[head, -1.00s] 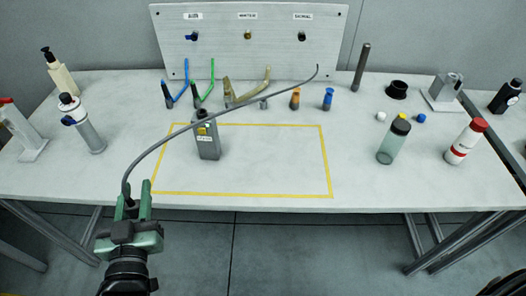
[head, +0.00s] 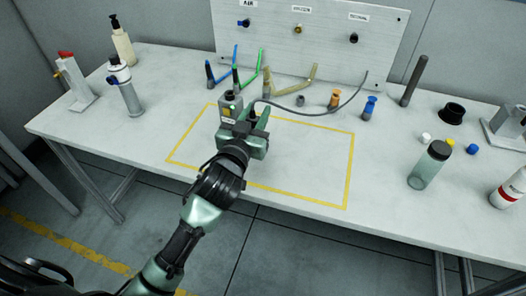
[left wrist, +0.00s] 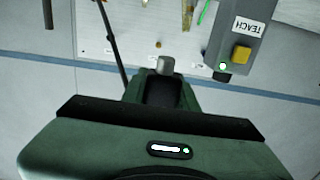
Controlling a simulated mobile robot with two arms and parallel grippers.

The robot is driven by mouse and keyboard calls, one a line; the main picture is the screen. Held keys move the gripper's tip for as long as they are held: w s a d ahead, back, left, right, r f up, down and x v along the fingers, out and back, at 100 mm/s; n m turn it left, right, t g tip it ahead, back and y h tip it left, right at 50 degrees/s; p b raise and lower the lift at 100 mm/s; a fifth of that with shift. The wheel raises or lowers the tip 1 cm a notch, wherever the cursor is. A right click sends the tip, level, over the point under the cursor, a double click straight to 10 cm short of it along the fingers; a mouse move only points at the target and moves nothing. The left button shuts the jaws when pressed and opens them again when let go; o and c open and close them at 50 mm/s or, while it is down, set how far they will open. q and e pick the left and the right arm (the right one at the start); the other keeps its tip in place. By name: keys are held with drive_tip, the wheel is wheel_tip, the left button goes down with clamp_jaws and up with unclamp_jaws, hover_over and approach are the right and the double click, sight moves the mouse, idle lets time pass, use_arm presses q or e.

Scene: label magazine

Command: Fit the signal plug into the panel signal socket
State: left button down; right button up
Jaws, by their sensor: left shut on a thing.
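My left gripper (head: 246,120) is shut on the signal plug and points toward the panel, just in front of and beside the grey teach box (head: 229,106). In the left wrist view the plug's grey round tip (left wrist: 165,65) stands out between the fingers. A dark cable (head: 310,111) runs from the gripper to the right and up toward the panel's foot. The panel signal socket (head: 354,38) is the dark one at the panel's right, under the signal label, well away from the plug. My right gripper is not in view.
Orange (head: 334,99) and blue (head: 369,107) pieces stand at the right. The yellow-outlined area is mostly clear.

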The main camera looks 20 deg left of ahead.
use_arm(q)
wheel_tip(320, 180, down, 9)
drive_tip(key=shift+r+b, duration=0.2)
drive_tip(key=shift+b, duration=0.5)
drive_tip(key=shift+f, duration=0.65)
drive_tip(key=shift+f+b, duration=0.75)
drive_tip(key=shift+f, duration=1.3)
drive_tip(key=shift+f, duration=0.1)
drive_tip(key=c, duration=1.1)
unclamp_jaws()
